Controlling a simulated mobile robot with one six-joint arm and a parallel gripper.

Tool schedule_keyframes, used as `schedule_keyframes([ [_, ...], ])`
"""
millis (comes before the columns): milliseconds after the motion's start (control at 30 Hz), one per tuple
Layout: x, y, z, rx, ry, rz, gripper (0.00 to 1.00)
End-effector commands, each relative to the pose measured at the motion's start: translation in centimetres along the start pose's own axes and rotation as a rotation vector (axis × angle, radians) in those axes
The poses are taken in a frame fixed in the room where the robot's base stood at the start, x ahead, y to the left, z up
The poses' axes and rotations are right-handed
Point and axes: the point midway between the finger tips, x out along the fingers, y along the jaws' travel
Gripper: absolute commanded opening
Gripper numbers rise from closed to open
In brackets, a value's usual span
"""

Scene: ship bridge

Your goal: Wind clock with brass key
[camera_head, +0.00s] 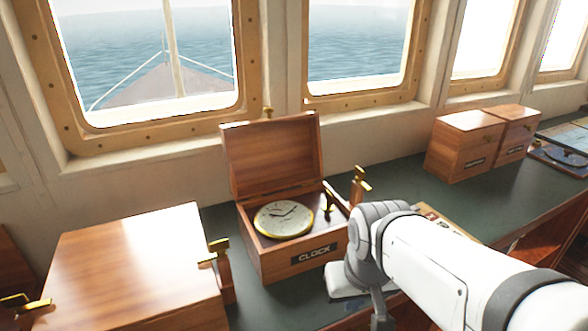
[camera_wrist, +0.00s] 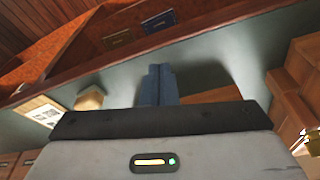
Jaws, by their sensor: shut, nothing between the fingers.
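The clock (camera_head: 283,218) is a round white dial with a brass rim, lying face up in an open wooden box (camera_head: 283,268) labelled CLOCK, its lid raised at the back. In the head view my arm's end is just right of the clock box, and the fingertips are hidden.
A large closed wooden box (camera_head: 130,262) stands at the left. Brass-topped wooden posts (camera_head: 221,262) flank the clock box. Two closed wooden boxes (camera_head: 465,150) stand at the back right on the green counter (camera_head: 400,187). An open shelf (camera_wrist: 205,40) lies below the counter.

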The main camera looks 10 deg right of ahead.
Motion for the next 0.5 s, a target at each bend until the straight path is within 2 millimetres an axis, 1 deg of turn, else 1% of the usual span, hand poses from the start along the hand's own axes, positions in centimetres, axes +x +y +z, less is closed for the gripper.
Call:
schedule_keyframes([
  [200,0.0,0.0,0.0,0.000,0.000,0.000,0.00],
  [267,-0.2,0.0,-0.3,-0.004,0.000,0.007,0.00],
  [333,-0.7,-0.1,-1.5,-0.017,0.000,0.030,0.00],
  [367,-1.1,0.3,-2.3,-0.021,0.000,0.048,0.00],
  [467,-2.5,0.1,-6.1,-0.055,0.016,0.128,0.00],
  [500,-3.0,-0.3,-8.0,-0.073,0.030,0.166,0.00],
])
